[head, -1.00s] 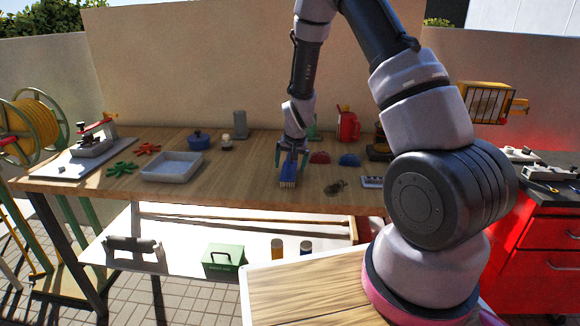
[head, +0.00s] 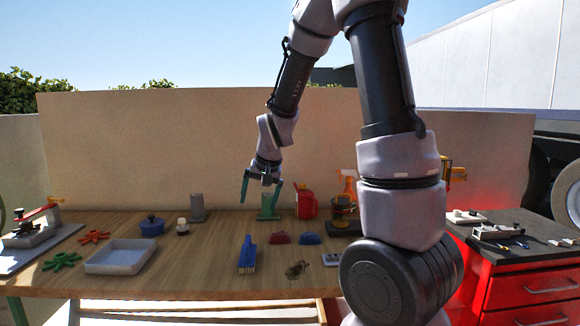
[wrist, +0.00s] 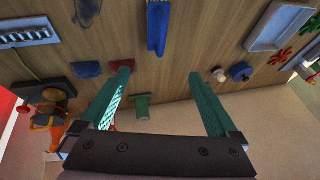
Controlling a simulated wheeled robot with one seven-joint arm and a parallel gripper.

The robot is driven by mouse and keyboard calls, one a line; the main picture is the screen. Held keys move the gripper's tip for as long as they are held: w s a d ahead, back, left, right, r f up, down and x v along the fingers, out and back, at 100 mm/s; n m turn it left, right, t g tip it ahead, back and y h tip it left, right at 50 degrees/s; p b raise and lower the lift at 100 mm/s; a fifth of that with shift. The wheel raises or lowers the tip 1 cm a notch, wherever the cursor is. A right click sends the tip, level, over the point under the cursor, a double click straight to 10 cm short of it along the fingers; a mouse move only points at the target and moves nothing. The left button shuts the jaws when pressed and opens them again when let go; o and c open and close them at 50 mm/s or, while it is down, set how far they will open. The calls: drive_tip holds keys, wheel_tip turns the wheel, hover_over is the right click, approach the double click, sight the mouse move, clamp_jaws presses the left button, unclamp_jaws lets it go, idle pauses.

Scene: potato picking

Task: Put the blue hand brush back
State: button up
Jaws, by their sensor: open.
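The blue hand brush (head: 247,258) lies on the wooden workbench near its front middle, handle pointing away and pale bristles toward the front edge. In the wrist view the brush (wrist: 158,27) shows at the top centre, beyond the fingertips. My gripper (head: 262,188) is open and empty, raised above the back part of the bench, apart from the brush. In the wrist view its two green fingers (wrist: 165,80) are spread wide with nothing between them touching.
A grey tray (head: 90,262), blue pot (head: 152,226) and green and orange star shapes stand left. Red (head: 280,238) and blue (head: 309,239) domed pieces lie right of the brush. A green item (head: 268,208) and red can (head: 306,205) stand behind. Bare wood surrounds the brush.

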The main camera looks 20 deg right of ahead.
drive_tip(key=s+d+r+t, duration=0.1)
drive_tip(key=s+r, duration=0.8)
drive_tip(key=s, duration=0.2)
drive_tip(key=s+d+r+t+y, duration=0.1)
drive_tip(key=s+d+r, duration=0.1)
drive_tip(key=s+r, duration=0.6)
drive_tip(key=s, duration=0.3)
drive_tip(key=shift+s+d+r, duration=0.15)
drive_tip(key=shift+s+r, duration=0.2)
drive_tip(key=shift+r, duration=0.05)
